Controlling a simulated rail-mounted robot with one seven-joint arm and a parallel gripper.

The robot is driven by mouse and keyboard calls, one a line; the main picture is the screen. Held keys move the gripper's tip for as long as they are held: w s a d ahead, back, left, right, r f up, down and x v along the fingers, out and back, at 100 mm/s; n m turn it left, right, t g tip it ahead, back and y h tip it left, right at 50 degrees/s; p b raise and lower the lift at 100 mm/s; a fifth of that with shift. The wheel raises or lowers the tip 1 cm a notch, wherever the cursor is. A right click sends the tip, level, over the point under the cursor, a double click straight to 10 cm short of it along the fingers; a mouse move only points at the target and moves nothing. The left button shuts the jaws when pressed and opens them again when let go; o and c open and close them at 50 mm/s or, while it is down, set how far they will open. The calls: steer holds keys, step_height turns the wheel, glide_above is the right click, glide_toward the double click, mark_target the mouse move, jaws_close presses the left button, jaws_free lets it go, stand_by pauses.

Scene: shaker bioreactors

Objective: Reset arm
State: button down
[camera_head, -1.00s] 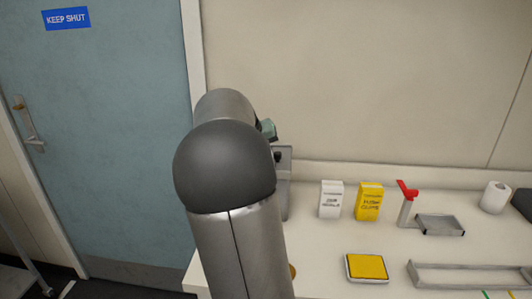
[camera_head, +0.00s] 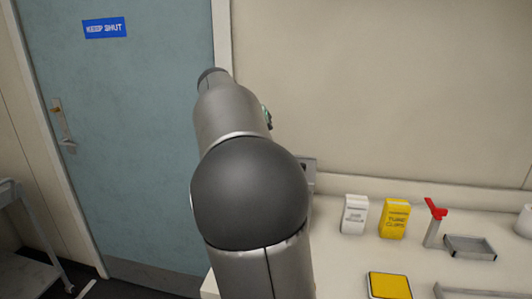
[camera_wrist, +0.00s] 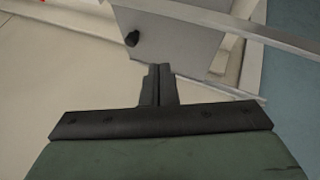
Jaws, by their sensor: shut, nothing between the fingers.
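My gripper (camera_wrist: 158,72) shows in the wrist view with its two dark fingers together and nothing between them. It points toward a grey metal panel (camera_wrist: 180,30) with a black knob (camera_wrist: 132,39), and the gap to it cannot be told. In the head view my arm rises through the middle and hides the gripper's fingers.
A bench (camera_head: 345,265) on the right bears a white box (camera_head: 354,214), a yellow box (camera_head: 394,219), a red-handled tool (camera_head: 435,220), a grey tray (camera_head: 470,247) and a yellow-topped pad (camera_head: 389,286). A blue door (camera_head: 130,150) and a trolley (camera_head: 30,245) stand left.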

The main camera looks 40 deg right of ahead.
steer(key=s+a+f+n+y, duration=0.3)
steer(key=s+a+f, duration=0.3)
steer(key=a, duration=0.4)
steer(key=s+a+f+n+y, duration=0.3)
steer(key=s+a+f, duration=0.1)
steer(key=a+f, duration=0.5)
steer(key=s+a+f+n+y, duration=0.1)
steer(key=s+a+f+n, duration=0.1)
steer(key=s+a+f, duration=0.6)
steer(key=s+a, duration=0.3)
steer(key=s, duration=0.2)
steer(key=shift+f+n+y, duration=0.2)
steer(key=shift+n+y, duration=0.1)
steer(key=shift+n, duration=0.1)
steer(key=shift+a, duration=0.1)
